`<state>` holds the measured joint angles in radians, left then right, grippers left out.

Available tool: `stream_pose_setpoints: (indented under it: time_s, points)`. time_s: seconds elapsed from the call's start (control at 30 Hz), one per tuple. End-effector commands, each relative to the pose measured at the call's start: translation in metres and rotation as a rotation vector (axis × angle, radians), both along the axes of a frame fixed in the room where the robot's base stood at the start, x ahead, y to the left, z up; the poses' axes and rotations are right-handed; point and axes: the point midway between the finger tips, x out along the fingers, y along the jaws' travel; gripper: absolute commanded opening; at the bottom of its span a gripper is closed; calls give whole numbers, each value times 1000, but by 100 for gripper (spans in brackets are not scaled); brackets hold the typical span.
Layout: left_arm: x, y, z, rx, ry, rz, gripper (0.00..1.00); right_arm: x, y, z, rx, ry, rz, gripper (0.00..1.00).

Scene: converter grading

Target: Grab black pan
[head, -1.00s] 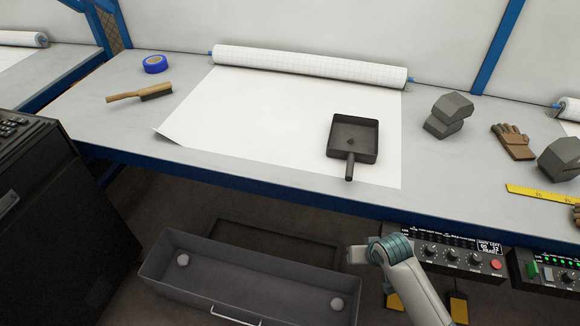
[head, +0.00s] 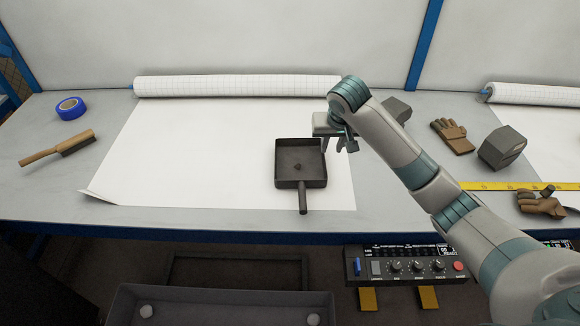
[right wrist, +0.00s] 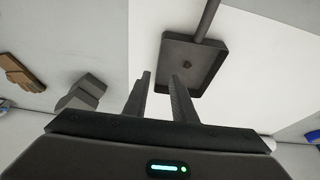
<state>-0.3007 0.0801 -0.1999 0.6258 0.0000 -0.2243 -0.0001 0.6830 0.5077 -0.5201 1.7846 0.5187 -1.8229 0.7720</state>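The black pan (head: 289,179) is a square, shallow pan with a straight handle. It lies on the white paper sheet (head: 190,150), its handle toward the table's front edge, with a small dark lump inside. My right gripper (head: 346,148) is above the table, just right of the pan's far right corner. In the right wrist view its two fingers (right wrist: 160,88) are apart with nothing between them, and the pan (right wrist: 187,84) shows beyond, close to one fingertip. My left gripper is in neither view.
A paper roll (head: 235,86) lies behind the pan. A brush (head: 60,148) and blue tape (head: 70,107) are at left. Dark blocks (head: 502,147), gloves (head: 453,135) and a yellow ruler (head: 480,186) are at right. A control box (head: 405,264) hangs below the front edge.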

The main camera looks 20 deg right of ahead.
Motion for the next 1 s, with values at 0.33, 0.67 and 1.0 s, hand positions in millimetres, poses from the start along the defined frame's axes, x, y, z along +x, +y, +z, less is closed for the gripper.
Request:
stream_pose_setpoints:
  time_s: [0.33, 0.67, 1.0]
  points:
    - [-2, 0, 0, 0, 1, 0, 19, 1, -1, 2, -1, 0, -4, 24]
    - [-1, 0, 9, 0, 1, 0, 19, 10, -4, -20, -1, 2, -6, 24]
    - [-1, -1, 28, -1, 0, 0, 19, 32, -9, -75, 0, 3, -6, 24]
